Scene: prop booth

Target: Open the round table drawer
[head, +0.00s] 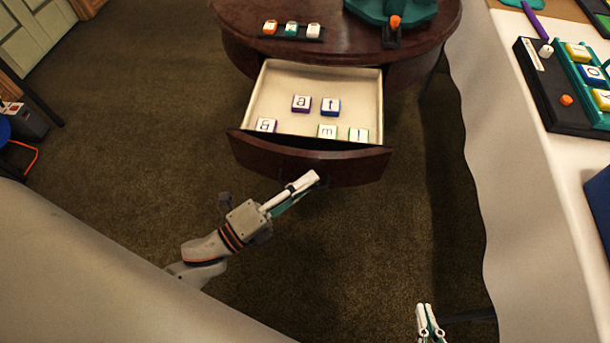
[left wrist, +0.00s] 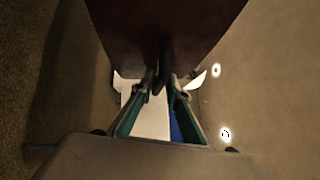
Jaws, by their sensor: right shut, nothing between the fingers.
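The round table (head: 340,50) is dark reddish wood. Its drawer (head: 258,100) stands pulled out, showing a pale inside with several letter tiles (head: 301,103). The curved drawer front (head: 255,152) faces me. My left gripper (head: 312,180) is at the middle of that front, its fingers closed around the dark handle (left wrist: 164,62), which shows between the fingertips in the left wrist view (left wrist: 161,84). In the head view the handle is mostly hidden by the fingers. My right gripper (head: 429,308) is at the bottom edge, shut and empty, away from the table.
On the tabletop are a black rack with letter tiles (head: 291,29) and a teal object (head: 365,10). A white-covered table (head: 540,160) with letter trays (head: 560,95) is at the right. A pale wavy panel (head: 480,120) stands beside it. Brown carpet (head: 150,110) is open at left.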

